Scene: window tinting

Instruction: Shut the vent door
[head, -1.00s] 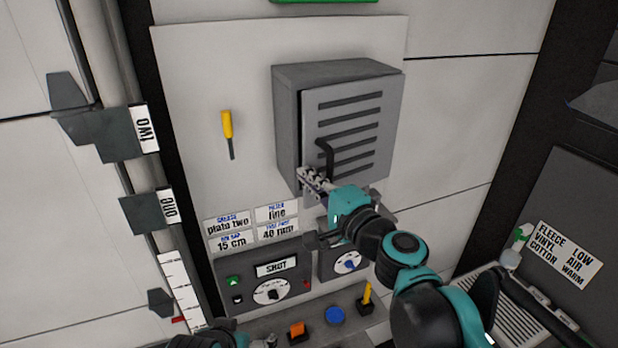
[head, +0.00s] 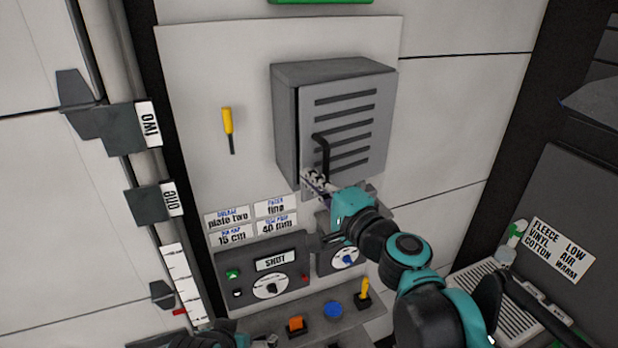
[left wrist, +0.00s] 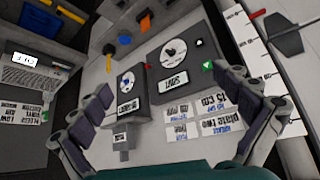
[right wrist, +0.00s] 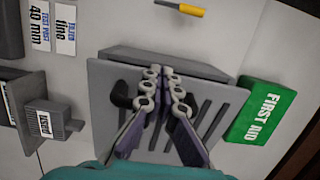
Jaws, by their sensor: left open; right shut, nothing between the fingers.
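The vent door (head: 357,105) is a grey slatted panel on the front of a grey box (head: 287,120) on the wall. It looks flush or nearly flush, with a thin dark line along its left edge. Its black bent handle (head: 324,150) is near the lower left. My right gripper (head: 312,180) is shut and empty at the door's lower left, just below the handle. In the right wrist view its fingers (right wrist: 165,78) are together in front of the slats; I cannot tell whether they touch. My left gripper (left wrist: 165,80) is open and empty, low in front of the control panel.
Below the box are labels (head: 277,208), a control unit with a dial (head: 270,288), an orange switch (head: 296,325), a blue button (head: 333,309) and a yellow lever (head: 365,288). A yellow-handled tool (head: 228,122) hangs left of the box.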

